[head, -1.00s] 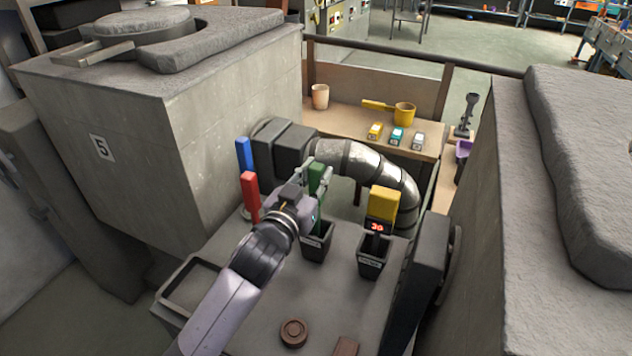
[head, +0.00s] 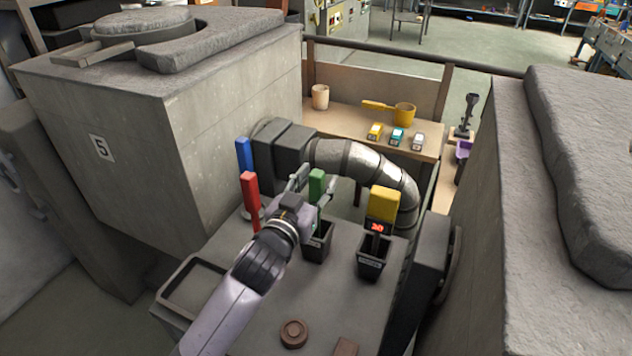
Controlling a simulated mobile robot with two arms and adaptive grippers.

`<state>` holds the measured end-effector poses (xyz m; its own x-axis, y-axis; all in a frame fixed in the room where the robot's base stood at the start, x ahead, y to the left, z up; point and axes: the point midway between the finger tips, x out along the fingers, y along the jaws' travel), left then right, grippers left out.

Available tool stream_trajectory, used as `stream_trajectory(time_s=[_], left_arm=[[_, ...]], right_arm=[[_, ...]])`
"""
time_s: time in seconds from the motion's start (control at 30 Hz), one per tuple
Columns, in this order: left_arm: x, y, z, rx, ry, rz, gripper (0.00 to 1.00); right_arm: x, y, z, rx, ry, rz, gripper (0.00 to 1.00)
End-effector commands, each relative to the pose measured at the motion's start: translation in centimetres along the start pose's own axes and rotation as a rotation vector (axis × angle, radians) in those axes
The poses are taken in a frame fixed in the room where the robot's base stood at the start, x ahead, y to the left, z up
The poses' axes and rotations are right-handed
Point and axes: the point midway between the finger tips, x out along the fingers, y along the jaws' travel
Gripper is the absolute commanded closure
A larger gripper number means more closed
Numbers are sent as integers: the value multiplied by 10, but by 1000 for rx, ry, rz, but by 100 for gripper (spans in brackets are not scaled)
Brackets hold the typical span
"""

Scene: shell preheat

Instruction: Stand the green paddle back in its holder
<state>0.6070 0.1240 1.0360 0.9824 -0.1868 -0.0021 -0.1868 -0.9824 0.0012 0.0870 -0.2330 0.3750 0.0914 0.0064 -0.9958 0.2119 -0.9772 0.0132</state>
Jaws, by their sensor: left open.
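The green paddle (head: 316,185) stands upright with its lower end in a black holder (head: 318,243) on the grey table. My left gripper (head: 312,189) is open close to the paddle, to its left and nearer to me; its fingers partly cover the paddle's lower part. I cannot tell whether a finger touches it. My right gripper is not in view.
A yellow device (head: 384,204) with a red display stands in a second black holder (head: 373,262) at right. Red (head: 250,192) and blue (head: 244,155) paddles stand at left. An empty tray (head: 193,288) and a brown disc (head: 293,333) lie in front.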

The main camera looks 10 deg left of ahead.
Motion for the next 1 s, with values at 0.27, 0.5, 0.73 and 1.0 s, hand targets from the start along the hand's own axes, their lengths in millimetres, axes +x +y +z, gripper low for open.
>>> stream_trajectory(time_s=[0.27,0.5,0.73,1.0], left_arm=[[-13,0,0,0,-1,0,58],[-62,0,0,-1,-1,1,58],[-104,0,0,-1,-2,0,58],[-120,0,-2,0,-1,0,58]], right_arm=[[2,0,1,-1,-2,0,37],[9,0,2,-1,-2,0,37],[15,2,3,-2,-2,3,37],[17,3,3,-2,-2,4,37]])
